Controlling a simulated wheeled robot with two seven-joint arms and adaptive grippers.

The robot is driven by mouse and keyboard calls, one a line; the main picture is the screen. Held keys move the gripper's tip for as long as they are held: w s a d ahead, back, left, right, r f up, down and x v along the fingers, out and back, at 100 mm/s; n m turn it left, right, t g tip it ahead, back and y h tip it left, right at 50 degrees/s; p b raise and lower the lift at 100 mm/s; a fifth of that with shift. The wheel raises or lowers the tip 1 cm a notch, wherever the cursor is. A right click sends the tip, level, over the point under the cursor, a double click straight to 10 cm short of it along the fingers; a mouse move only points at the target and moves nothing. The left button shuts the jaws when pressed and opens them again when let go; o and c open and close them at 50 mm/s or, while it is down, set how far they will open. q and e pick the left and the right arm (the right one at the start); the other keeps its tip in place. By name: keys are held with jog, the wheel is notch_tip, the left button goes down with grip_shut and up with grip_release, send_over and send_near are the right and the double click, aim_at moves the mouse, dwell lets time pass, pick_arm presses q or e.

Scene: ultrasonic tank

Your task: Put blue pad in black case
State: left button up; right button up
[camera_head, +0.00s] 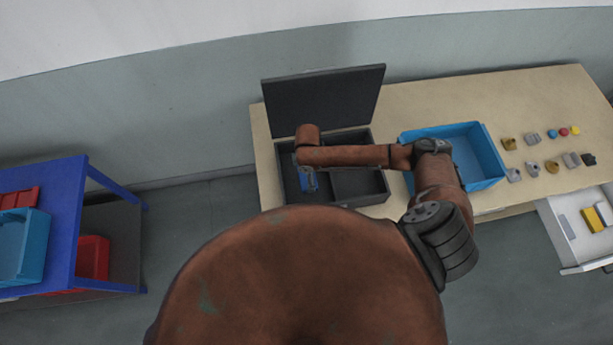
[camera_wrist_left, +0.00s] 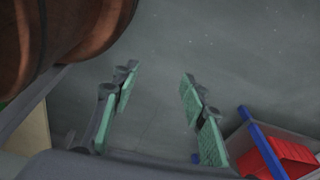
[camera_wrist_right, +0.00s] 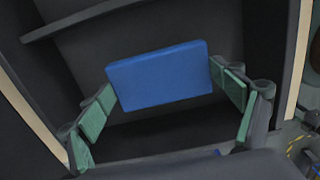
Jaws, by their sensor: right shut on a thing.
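The black case (camera_head: 383,191) stands on the table with its lid (camera_head: 325,100) open at the back and a divider inside. My right gripper (camera_wrist_right: 161,82) is shut on the blue pad (camera_wrist_right: 160,75), holding it between the green finger pads. In the head view the blue pad (camera_head: 309,181) is over or within the case's left compartment, partly hidden by my right arm. In the right wrist view, dark case walls surround it; whether it touches the floor I cannot tell. My left gripper (camera_wrist_left: 160,80) is open and empty, over the grey floor away from the table.
A blue bin (camera_head: 487,153) stands right of the case. Several small parts and coloured buttons (camera_head: 563,132) lie farther right. An open white drawer (camera_head: 570,235) holds a yellow item. A blue shelf (camera_head: 68,225) with red and blue bins stands at the left.

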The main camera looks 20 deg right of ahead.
aim_at(305, 176)
jog(key=shift+w+a+f, duration=0.15)
jog(key=shift+w+f, duration=0.15)
jog(key=shift+w+a+f, duration=0.1)
jog(key=shift+w+f, duration=0.05)
jog(key=shift+f, duration=0.5)
jog(key=shift+w+f, duration=0.1)
jog(key=shift+f, duration=0.5)
jog(key=shift+s+f, duration=0.15)
jog(key=shift+f, duration=0.5)
jog(key=o, duration=0.7)
pick_arm(q)
jog(key=shift+s+f, duration=0.1)
jog(key=shift+s, duration=1.05)
jog(key=shift+s, duration=0.1)
